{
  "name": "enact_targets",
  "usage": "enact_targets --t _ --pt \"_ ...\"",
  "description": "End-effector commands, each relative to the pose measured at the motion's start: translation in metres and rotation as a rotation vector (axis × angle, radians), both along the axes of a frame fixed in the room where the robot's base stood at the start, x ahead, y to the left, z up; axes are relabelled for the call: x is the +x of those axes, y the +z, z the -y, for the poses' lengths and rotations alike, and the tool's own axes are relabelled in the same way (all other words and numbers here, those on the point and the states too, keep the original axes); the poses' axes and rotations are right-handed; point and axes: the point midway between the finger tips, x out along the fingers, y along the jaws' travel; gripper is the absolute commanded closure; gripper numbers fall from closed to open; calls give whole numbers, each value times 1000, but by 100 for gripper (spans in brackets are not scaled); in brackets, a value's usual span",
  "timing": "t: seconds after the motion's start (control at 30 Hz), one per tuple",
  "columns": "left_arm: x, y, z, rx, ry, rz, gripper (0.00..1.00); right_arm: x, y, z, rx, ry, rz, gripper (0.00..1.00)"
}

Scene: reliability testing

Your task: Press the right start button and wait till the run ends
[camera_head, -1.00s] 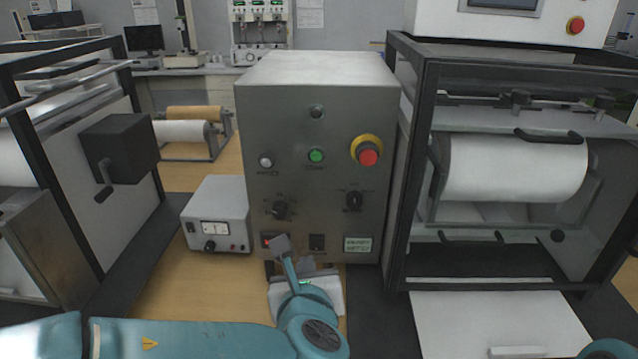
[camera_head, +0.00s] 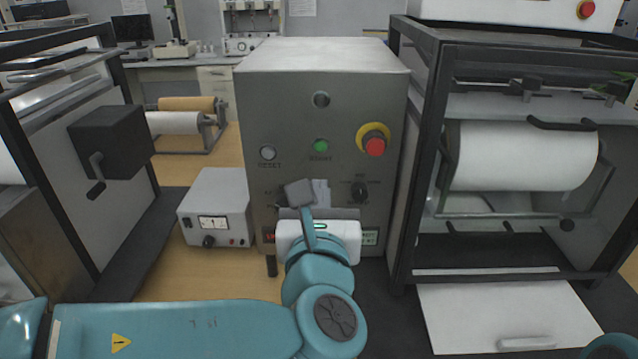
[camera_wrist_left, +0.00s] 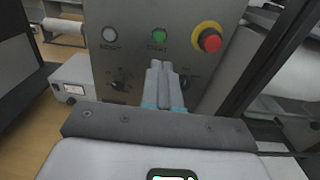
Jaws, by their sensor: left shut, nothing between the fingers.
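The green start button (camera_head: 321,146) is on the front of a grey control box (camera_head: 260,110), with a label under it. In the left wrist view the green button (camera_wrist_left: 159,35) shows just above the fingertips. My left gripper (camera_head: 320,187) is shut and empty, in front of the panel below the button. In the left wrist view its fingers (camera_wrist_left: 160,66) point up towards the button with a visible gap in the picture; touch is not seen. My right gripper is out of view.
A white reset button (camera_head: 267,153) is left of the green one. A red emergency stop (camera_head: 375,146) on a yellow ring is to its right. A dark knob (camera_head: 359,192) sits below that. A framed roller machine (camera_head: 420,150) stands close on the right, a grey power supply (camera_head: 212,215) on the left.

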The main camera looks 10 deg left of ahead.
Motion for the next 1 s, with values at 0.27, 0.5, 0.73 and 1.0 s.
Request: enact_targets --t 0.27,0.5,0.73,1.0 --pt "62 0 -15 0 2 -3 100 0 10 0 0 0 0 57" --pt "102 1 -23 0 0 -2 100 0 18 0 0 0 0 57" --pt "117 0 -26 0 -2 -2 100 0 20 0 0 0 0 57" --pt "117 0 -26 -1 -3 -1 100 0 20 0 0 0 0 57"
